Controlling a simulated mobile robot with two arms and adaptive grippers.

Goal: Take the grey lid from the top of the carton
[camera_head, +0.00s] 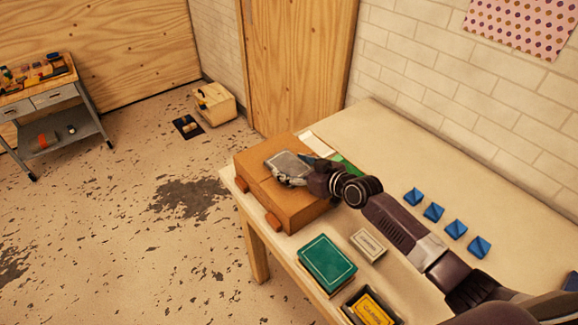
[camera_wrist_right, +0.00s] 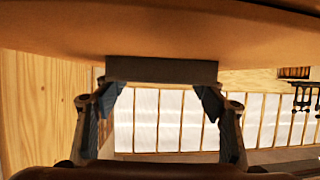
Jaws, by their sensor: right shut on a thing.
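The brown carton (camera_head: 262,188) stands on the near left end of the table. The grey lid (camera_head: 289,160) is a flat rectangular piece at the carton's top. My right gripper (camera_head: 291,178) reaches in from the right over the carton and is shut on the lid. In the right wrist view the lid (camera_wrist_right: 162,70) shows as a dark grey strip between the two fingers, against the carton's brown face (camera_wrist_right: 160,30). I cannot tell whether the lid still touches the carton. My left gripper is not in view.
On the table (camera_head: 400,135) are a green box (camera_head: 327,263), a small pale box (camera_head: 368,244), a dark tray (camera_head: 352,299) with a yellow packet, and several blue pieces (camera_head: 433,212) in a row. The table's far part is clear. A brick wall (camera_head: 440,85) stands behind.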

